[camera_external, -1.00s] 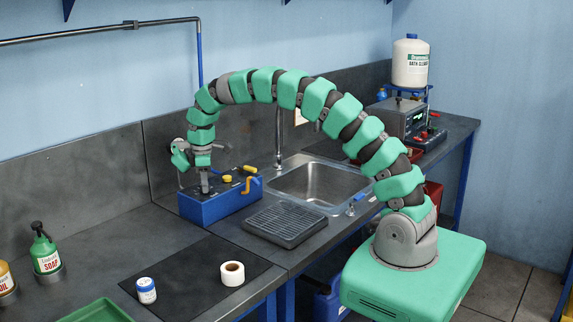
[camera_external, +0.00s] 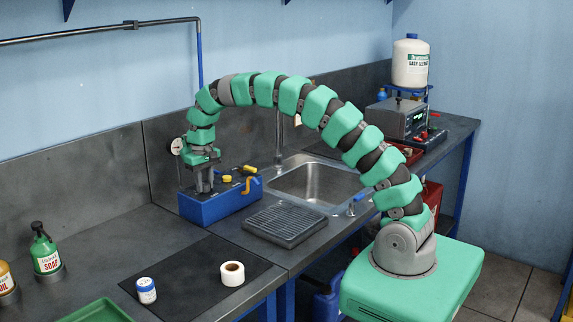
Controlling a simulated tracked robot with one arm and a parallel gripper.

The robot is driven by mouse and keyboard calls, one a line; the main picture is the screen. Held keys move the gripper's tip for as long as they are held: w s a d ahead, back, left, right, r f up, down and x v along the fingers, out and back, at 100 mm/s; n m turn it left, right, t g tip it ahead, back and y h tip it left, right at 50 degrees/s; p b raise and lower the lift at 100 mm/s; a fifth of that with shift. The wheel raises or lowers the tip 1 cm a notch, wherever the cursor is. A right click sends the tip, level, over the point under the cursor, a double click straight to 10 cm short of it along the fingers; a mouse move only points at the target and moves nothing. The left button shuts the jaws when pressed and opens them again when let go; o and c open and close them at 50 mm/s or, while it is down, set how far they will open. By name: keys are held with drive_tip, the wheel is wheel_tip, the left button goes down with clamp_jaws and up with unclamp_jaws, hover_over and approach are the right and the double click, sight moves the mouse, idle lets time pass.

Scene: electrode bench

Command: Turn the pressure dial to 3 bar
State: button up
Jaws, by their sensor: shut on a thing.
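The blue box (camera_external: 222,208) stands on the bench left of the sink, with a round white-faced gauge (camera_external: 178,146) behind its left end. Its top carries a yellow knob (camera_external: 227,178) and a yellow lever (camera_external: 248,185). My gripper (camera_external: 204,189) points down onto the left part of the box top, with its jaws shut on what seems to be the pressure dial. The dial itself is hidden by the fingers. Its setting and the gauge reading are too small to tell.
A sink (camera_external: 315,183) and a dark drain grid (camera_external: 285,226) lie right of the box. A white tape roll (camera_external: 232,273) and a blue-and-white jar (camera_external: 146,291) stand on a dark mat (camera_external: 190,270) in front. A green soap bottle (camera_external: 46,251) stands at left.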

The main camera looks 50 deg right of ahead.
sight(204, 184)
drive_tip(key=m, duration=0.4)
drive_tip(key=shift+w+r+m, duration=0.1)
drive_tip(key=shift+r+m, duration=0.05)
drive_tip(key=shift+m, duration=0.25)
idle(0.4)
drive_tip(key=o, duration=1)
wheel_tip(204, 184, up, 14)
drive_tip(key=shift+f+b, duration=0.25)
drive_tip(key=shift+b, duration=0.35)
